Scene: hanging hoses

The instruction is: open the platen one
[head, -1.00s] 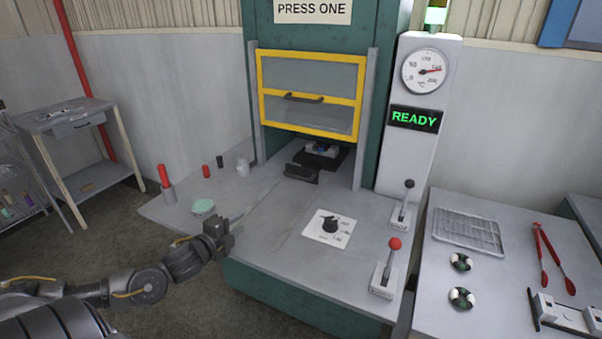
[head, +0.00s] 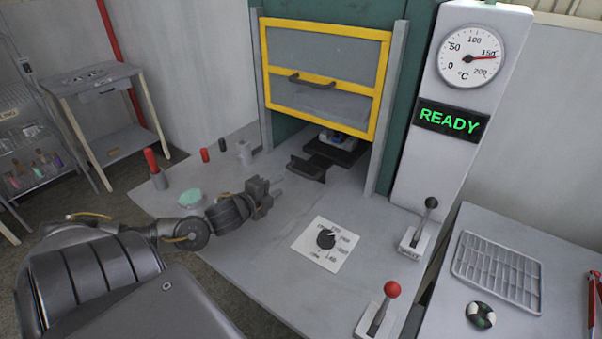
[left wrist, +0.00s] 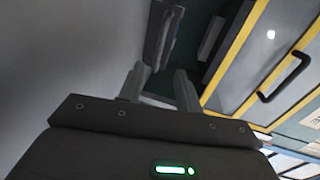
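The press (head: 285,140) has a dark platen (head: 340,150) in its lower opening, with a small blue and white item on it. The platen's black front handle (head: 305,168) sticks out over the grey bench top. It appears to be the dark bar (left wrist: 160,35) in the left wrist view. My left gripper (head: 280,187) is over the bench, in front of and left of the handle, apart from it. In the left wrist view its two fingers (left wrist: 160,78) are spread with nothing between them. My right gripper is in neither view now.
A yellow-framed guard (head: 378,95) hangs above the platen, leaving a gap below. A green dish (head: 191,198) and small cylinders are left. The display reads READY.

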